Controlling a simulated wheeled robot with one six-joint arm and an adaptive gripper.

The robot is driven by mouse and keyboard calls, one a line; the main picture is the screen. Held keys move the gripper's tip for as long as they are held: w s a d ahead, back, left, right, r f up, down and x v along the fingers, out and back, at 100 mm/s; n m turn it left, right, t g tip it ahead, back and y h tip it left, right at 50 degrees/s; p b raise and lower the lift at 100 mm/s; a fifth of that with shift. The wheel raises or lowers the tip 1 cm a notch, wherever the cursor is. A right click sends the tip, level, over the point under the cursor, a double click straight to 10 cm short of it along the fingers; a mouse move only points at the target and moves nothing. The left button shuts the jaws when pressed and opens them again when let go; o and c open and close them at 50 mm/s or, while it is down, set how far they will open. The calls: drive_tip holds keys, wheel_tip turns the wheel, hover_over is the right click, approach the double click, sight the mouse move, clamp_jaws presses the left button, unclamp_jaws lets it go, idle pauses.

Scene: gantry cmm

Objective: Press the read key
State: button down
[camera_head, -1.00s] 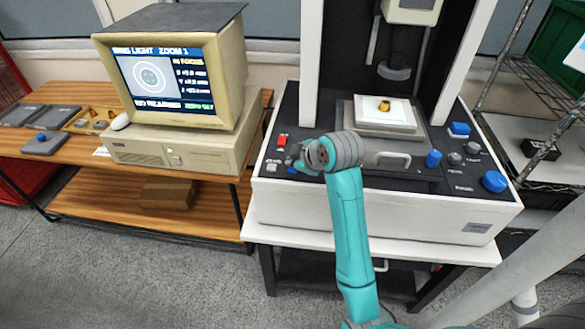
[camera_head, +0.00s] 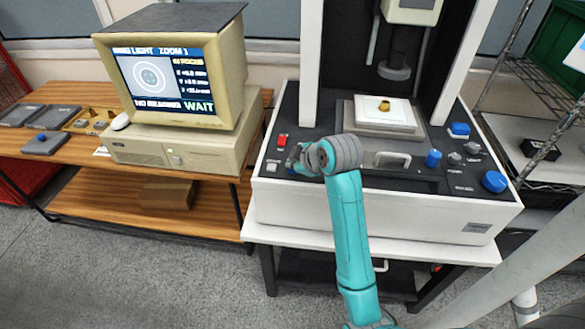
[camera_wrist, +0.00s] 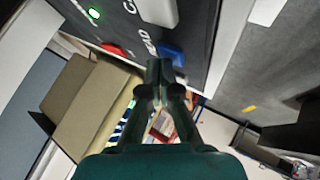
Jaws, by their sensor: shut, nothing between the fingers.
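In the head view my gripper (camera_head: 297,160) is over the left front of the black control panel (camera_head: 262,180) and largely hides the key. The monitor screen (camera_head: 160,80) reads "WAIT" in large letters at lower right, beside what looks like "NO READING".
A red key (camera_head: 282,140) and a pale key (camera_head: 272,167) are close to my gripper. A small brass-coloured part (camera_head: 384,106) sits on the white stage (camera_head: 365,118). A handle (camera_head: 392,160) and blue knobs (camera_head: 494,181) are to the right.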

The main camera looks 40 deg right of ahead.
idle(0.6)
drive_tip(key=shift+r, duration=0.7)
drive_tip(key=shift+r, duration=0.1)
drive_tip(key=shift+r, duration=2.4)
